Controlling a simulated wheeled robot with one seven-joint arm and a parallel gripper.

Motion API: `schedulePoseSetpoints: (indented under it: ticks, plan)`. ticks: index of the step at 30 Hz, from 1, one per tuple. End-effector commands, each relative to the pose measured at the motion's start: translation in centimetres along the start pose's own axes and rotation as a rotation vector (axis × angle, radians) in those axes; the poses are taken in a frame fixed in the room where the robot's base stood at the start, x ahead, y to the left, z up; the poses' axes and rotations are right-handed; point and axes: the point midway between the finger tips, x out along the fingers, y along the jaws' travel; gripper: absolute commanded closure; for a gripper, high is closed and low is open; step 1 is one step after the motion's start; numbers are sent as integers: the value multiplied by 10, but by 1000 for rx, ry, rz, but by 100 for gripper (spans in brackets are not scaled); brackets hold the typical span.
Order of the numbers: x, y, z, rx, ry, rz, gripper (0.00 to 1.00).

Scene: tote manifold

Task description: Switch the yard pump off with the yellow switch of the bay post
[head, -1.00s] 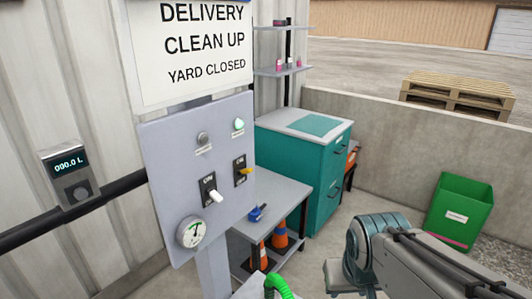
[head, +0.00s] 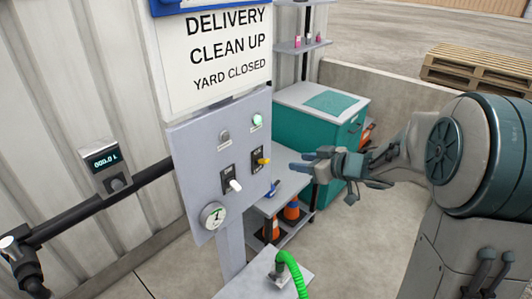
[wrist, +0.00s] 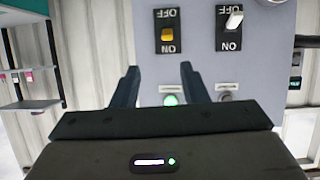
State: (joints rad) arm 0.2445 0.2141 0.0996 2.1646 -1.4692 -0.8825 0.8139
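The yellow switch (head: 263,161) sits on the right of the bay post's grey panel (head: 190,150). It also shows in the wrist view (wrist: 168,34), where the picture is upside down; its lever appears nearer the ON mark than the OFF mark. A green lamp (head: 257,121) glows above it; it shows lit in the wrist view (wrist: 171,100). My gripper (head: 298,162) is open and empty, to the right of the yellow switch and apart from it. In the wrist view its two fingers (wrist: 158,68) point at the panel, with the switch beyond their tips.
A white-levered switch (head: 234,185) is beside the yellow one, lever toward OFF. An unlit lamp (head: 224,136) and a gauge (head: 213,216) share the panel. A green hose (head: 293,268) rises below. A teal cabinet (head: 338,128) and a low bench (head: 266,205) stand behind.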

Motion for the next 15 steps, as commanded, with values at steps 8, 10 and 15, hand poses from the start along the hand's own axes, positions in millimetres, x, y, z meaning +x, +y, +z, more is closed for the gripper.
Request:
schedulePoseSetpoints:
  ticks: [8, 10, 15]
  plan:
    - [23, -8, 0, 6, 7, -56, 60]
    - [36, -9, 0, 8, 6, -56, 60]
    - [73, -11, -1, 6, 7, -55, 60]
